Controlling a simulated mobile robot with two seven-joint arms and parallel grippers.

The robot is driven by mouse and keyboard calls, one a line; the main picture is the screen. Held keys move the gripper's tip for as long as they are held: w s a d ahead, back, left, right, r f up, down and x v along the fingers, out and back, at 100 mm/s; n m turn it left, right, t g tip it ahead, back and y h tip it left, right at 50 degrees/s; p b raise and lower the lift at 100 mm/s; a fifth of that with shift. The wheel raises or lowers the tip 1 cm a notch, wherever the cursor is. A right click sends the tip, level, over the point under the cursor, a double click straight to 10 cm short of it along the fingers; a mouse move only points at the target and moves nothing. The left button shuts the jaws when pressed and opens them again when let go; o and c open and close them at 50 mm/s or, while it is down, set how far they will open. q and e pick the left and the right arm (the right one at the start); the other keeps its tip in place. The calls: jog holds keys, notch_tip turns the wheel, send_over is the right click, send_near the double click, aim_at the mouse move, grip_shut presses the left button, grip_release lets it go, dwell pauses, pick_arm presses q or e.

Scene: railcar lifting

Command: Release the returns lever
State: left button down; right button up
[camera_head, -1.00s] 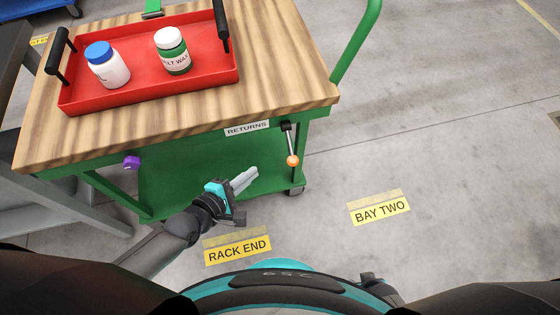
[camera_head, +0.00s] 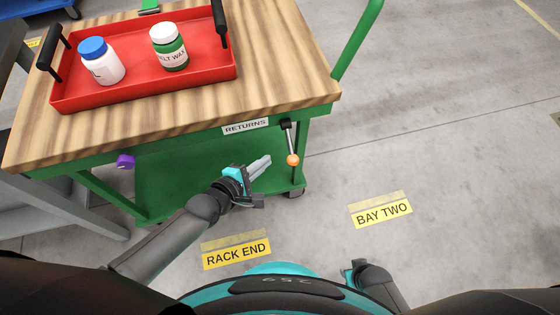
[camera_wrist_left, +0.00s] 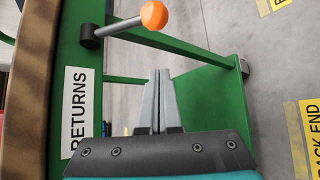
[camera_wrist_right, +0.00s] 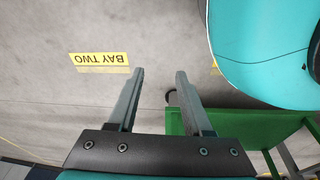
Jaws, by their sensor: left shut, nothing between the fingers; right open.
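The returns lever (camera_head: 290,142) is a grey rod with an orange knob, on a black pivot at the right end of the cart's front edge. In the head view it hangs down, knob lowest. In the left wrist view the lever (camera_wrist_left: 127,24) lies beyond my fingertips. The RETURNS label (camera_head: 246,126) is left of its pivot. My left gripper (camera_head: 268,160) is shut and empty, just left of the knob and apart from it in the picture. My right gripper (camera_wrist_right: 158,73) is open and empty over the floor; in the head view it shows partly at the bottom.
The green cart (camera_head: 165,190) has a wooden top (camera_head: 130,122) carrying a red tray (camera_head: 150,88) with a blue-capped bottle (camera_head: 102,63) and a green-labelled bottle (camera_head: 169,48). A purple knob (camera_head: 126,161) sits on the front left. Floor around the BAY TWO sign (camera_head: 382,212) is clear.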

aim_at(290, 144)
pick_arm(q)
jog(key=shift+w+d+r+b, duration=0.15)
jog(key=shift+d+r, duration=0.05)
jog(key=shift+d, duration=0.9)
jog(key=shift+w+d+r+b, duration=0.15)
jog(key=shift+d, duration=0.9)
pick_arm(e)
jog(key=shift+w+a+r, duration=0.55)
jog(key=shift+w, duration=0.15)
jog(key=shift+r, duration=0.1)
